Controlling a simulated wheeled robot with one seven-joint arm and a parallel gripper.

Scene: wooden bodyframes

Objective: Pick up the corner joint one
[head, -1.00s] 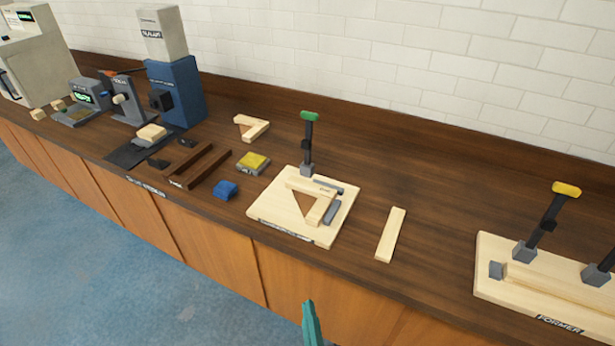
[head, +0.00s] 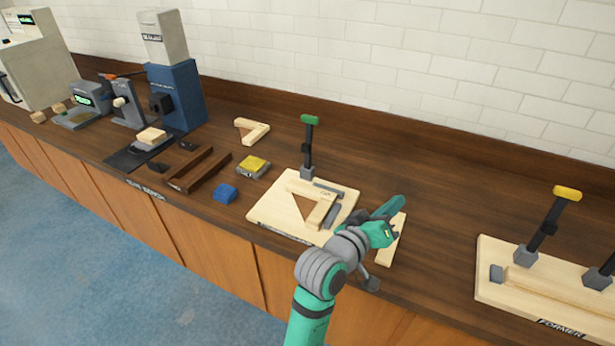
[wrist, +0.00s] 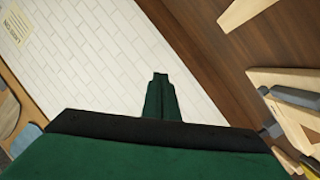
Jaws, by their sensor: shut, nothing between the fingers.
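Two L-shaped pale wooden corner joints are in the head view. One corner joint (head: 254,131) lies on the bench toward the wall; another (head: 320,214) sits on the square wooden jig board (head: 267,208) beside a green-topped clamp (head: 308,150). I cannot tell which is number one. My green gripper (head: 397,203) is shut and empty, right of the jig board and above a loose wooden strip (head: 393,248), which it partly hides. In the wrist view my fingers (wrist: 160,82) are together, with the jig board (wrist: 262,78) at the right edge.
A larger FORMER board (head: 490,285) with yellow-topped clamps (head: 545,222) stands at the right. A blue block (head: 225,193), a yellow-topped pad (head: 253,165), a dark wooden frame (head: 192,178) and machines (head: 175,92) are at the left. Bare bench lies behind the jig.

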